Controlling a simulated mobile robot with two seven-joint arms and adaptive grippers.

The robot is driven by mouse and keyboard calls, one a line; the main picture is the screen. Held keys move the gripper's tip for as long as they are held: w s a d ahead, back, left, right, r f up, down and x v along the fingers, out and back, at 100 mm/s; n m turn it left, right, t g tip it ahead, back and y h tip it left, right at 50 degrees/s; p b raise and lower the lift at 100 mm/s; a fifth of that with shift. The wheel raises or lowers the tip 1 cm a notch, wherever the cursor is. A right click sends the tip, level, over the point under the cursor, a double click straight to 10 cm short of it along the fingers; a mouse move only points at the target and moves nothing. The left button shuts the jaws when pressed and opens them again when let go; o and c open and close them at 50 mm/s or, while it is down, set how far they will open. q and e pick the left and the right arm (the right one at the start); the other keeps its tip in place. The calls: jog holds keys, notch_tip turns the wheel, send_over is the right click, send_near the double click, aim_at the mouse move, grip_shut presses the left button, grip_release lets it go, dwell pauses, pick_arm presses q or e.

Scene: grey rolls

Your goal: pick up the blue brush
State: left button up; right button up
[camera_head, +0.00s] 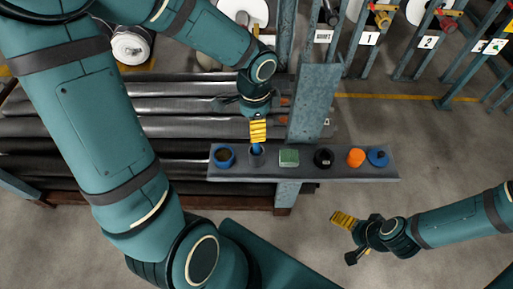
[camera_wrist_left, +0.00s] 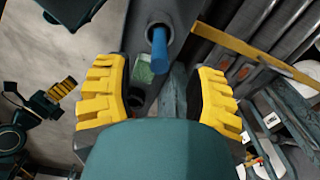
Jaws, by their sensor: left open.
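The blue brush (camera_head: 256,148) shows as a blue handle standing in a grey cup (camera_head: 257,161) on the narrow grey shelf (camera_head: 347,173). In the left wrist view the blue brush (camera_wrist_left: 159,44) rises from the round cup mouth; its lower part is hidden inside. My left gripper (camera_head: 258,130) is just above the brush in the head view. In the left wrist view my left gripper (camera_wrist_left: 158,70) has its yellow fingers wide apart, with nothing between them gripped. My right gripper (camera_head: 346,237) is away at the lower right, its fingers apart and empty.
On the shelf, a blue-rimmed pot (camera_head: 223,157) stands left of the cup. A green block (camera_head: 289,158), a black round item (camera_head: 323,157), an orange item (camera_head: 356,157) and a blue item (camera_head: 378,157) stand to its right. A steel post (camera_head: 316,100) rises behind. Grey rolls (camera_head: 190,127) lie behind left.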

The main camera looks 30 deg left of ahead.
aim_at(256, 147)
pick_arm(q)
jog(key=f+b, duration=0.1)
jog(key=f, duration=0.1)
jog(key=f+b, duration=0.1)
jog(key=f, duration=0.2)
jog(key=shift+w+d+f, duration=0.15)
jog(key=shift+w+f, duration=0.05)
jog(key=shift+f, duration=0.15)
jog(key=shift+r, duration=0.1)
grip_shut()
